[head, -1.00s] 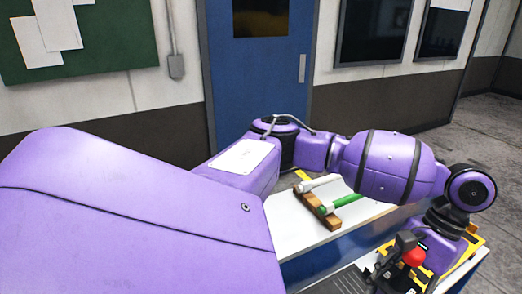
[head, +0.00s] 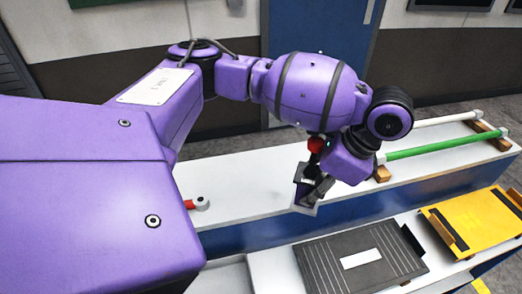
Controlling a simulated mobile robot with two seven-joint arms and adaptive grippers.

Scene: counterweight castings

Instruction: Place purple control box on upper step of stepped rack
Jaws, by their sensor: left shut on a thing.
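My left gripper (head: 316,188) points down and left, with dark fingers closed on a small control box (head: 303,194). The fingers and purple hand cover most of the box, so its colour is hard to tell. A red knob (head: 316,145) shows beside the hand, apparently on the box. The stepped rack has a white upper step (head: 245,190) with a blue front and a lower white step in front. The box is over the upper step near its front edge; I cannot tell if it touches. My right gripper is out of view.
On the upper step, a green rod (head: 435,146) and a white rod (head: 433,126) lie on wooden blocks at right; a red-tipped piece (head: 198,204) lies at left. A dark grey ribbed tray (head: 352,262) and yellow plate (head: 478,222) sit lower in front. White surface between is clear.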

